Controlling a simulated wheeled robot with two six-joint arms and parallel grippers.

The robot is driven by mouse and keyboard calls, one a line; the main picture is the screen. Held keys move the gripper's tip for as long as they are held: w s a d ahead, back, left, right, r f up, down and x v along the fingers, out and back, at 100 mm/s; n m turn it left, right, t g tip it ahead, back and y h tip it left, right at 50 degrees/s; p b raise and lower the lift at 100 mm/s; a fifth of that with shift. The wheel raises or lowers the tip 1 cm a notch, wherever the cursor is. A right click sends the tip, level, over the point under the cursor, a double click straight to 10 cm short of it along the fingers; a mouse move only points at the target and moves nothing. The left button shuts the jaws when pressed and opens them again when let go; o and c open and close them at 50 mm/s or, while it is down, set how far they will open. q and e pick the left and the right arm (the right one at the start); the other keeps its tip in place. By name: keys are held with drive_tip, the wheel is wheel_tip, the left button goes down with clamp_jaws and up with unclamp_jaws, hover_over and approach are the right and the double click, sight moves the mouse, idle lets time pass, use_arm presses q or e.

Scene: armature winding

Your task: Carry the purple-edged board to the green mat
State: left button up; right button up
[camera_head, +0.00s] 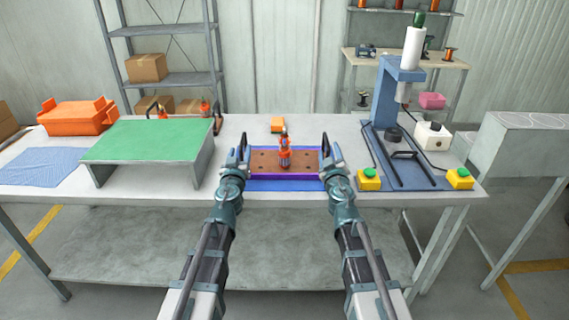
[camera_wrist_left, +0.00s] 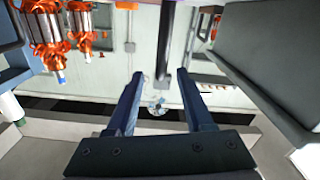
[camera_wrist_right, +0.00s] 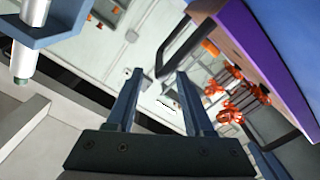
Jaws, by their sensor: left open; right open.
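The purple-edged board (camera_head: 264,163) lies on a blue mat (camera_head: 285,185) at the middle of the table. It has a brown top with holes, and an orange-and-grey armature (camera_head: 284,154) stands on it. Dark handles rise at its left and right ends. My left gripper (camera_head: 236,163) is open at the left handle; my right gripper (camera_head: 335,165) is open at the right handle. In the right wrist view the purple edge (camera_wrist_right: 262,62) is close at the upper right. A dark bar shows between the open fingers in each wrist view. The green mat (camera_head: 145,139) tops a raised grey stand at the left.
A blue press (camera_head: 384,100) with yellow button boxes (camera_head: 369,180) stands right of the board. An orange crate (camera_head: 76,118) and a blue cloth (camera_head: 42,166) lie at the far left. A small orange block (camera_head: 277,125) is behind the board. Bare table separates stand and board.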

sight(244, 134)
use_arm(q)
drive_tip(key=w, duration=0.7)
drive_tip(key=shift+w, duration=0.25)
use_arm(e)
drive_tip(key=w, duration=0.7)
drive_tip(key=shift+w, duration=0.25)
use_arm(q)
clamp_jaws()
use_arm(e)
clamp_jaws()
use_arm(q)
drive_tip(key=shift+a, duration=0.2)
use_arm(e)
drive_tip(key=shift+s+d, duration=0.1)
drive_tip(key=shift+d, duration=0.1)
